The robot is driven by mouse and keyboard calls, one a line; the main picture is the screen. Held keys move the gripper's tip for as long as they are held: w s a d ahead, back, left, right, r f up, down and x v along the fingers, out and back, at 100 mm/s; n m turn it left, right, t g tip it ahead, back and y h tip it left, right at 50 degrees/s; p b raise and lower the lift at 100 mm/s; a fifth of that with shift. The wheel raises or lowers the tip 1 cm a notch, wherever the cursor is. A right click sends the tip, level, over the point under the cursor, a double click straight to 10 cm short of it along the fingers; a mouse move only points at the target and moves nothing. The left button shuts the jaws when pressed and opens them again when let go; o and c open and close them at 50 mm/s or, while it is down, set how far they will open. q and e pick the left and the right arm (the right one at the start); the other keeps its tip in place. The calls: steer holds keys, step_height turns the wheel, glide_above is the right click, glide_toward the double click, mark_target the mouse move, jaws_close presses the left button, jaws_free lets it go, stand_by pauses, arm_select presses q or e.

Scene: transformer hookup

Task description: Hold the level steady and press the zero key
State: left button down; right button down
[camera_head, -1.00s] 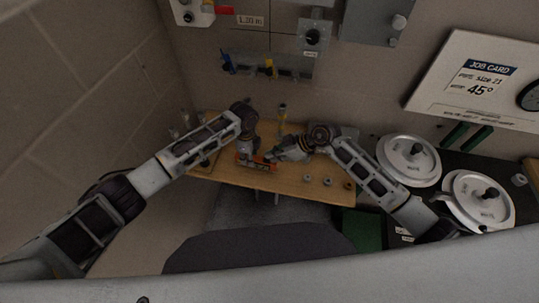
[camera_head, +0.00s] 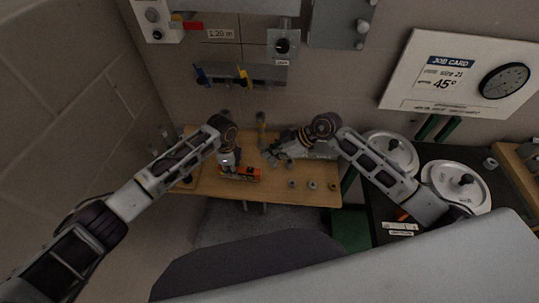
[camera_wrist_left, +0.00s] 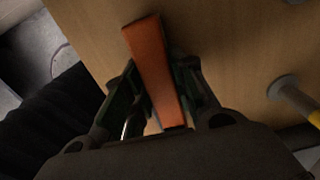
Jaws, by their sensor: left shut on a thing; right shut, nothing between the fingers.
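The level is an orange bar (camera_head: 246,174) with dark parts, low over the front of the wooden bench. My left gripper (camera_head: 231,168) is shut on it from above. In the left wrist view the level's orange top (camera_wrist_left: 154,65) runs up and slightly left from between the fingers of my left gripper (camera_wrist_left: 160,118). I cannot tell if the level touches the bench. My right gripper (camera_head: 270,157) is shut and empty, just behind and right of the level, apart from it. The zero key cannot be made out.
The wooden bench (camera_head: 270,194) has several small round fittings (camera_head: 312,185) at its right front. Tools hang on a wall rack (camera_head: 225,77). White round lids (camera_head: 458,185) sit on the dark bench at right. A job card (camera_head: 445,75) reads 45°.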

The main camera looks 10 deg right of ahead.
arm_select(q)
steer(key=shift+a+f, duration=0.1)
stand_by(0.3)
steer(key=c, duration=1.1)
jaws_free()
steer(key=shift+r, duration=0.2)
steer(key=shift+r, duration=5.85)
steer(key=shift+s+f, duration=0.1)
steer(key=shift+s, duration=0.05)
